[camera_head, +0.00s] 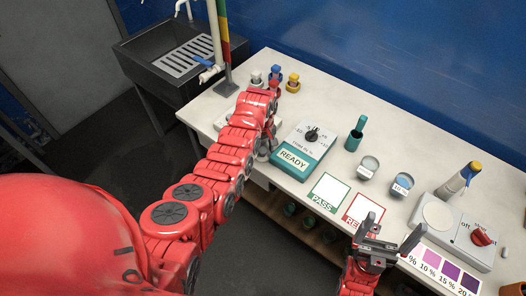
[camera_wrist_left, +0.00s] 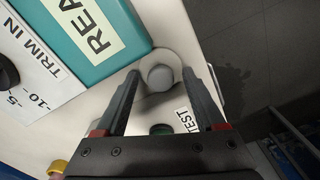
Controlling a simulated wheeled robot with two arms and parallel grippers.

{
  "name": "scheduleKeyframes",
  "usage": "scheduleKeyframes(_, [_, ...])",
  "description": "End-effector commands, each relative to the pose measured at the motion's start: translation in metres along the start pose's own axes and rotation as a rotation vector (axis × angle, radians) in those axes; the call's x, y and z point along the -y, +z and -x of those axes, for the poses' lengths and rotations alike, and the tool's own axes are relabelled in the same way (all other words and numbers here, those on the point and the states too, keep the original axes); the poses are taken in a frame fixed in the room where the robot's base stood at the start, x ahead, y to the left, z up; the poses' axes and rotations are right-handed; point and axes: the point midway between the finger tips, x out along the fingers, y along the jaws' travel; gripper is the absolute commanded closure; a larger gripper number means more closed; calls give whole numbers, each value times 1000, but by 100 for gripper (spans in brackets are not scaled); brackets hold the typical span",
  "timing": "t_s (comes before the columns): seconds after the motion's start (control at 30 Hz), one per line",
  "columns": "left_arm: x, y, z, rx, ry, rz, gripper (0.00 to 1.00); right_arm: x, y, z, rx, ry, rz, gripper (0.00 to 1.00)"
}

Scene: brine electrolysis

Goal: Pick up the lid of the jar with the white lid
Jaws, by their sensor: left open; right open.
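A jar with a white or pale grey lid (camera_head: 256,78) stands at the back left of the bench, beside the blue-lidded jar (camera_head: 275,73) and the yellow-lidded jar (camera_head: 293,83). My left gripper (camera_head: 264,148) points down at the bench's front edge, left of the READY device, largely hidden by my arm. In the left wrist view, its open fingers straddle a pale grey round knob (camera_wrist_left: 160,77) on a wider round base. Whether they touch it, I cannot tell. My right gripper (camera_head: 393,232) is open and empty near the front edge.
The teal READY device (camera_head: 301,148) is close to my left gripper; its corner shows in the left wrist view (camera_wrist_left: 100,30). A TEST label (camera_wrist_left: 185,119) lies nearby. PASS (camera_head: 328,192) and red-bordered cards, two cups (camera_head: 369,167) and a dial unit (camera_head: 451,223) are further right.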

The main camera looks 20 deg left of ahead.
Motion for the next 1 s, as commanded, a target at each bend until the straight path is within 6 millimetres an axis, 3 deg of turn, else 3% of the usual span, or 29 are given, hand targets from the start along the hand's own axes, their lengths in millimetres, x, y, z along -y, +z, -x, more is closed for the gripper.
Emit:
scheduleKeyframes(0.37, [1, 1, -7, 2, -1, 1, 29, 0, 0, -2, 0, 0, 0, 0])
scheduleKeyframes(0.77, [1, 1, -7, 2, -1, 0, 100, 0, 0, -2, 0, 0, 0, 0])
scheduleKeyframes(1.0, [1, 1, -7, 1, 0, 0, 100, 0, 0, -2, 0, 0, 0, 0])
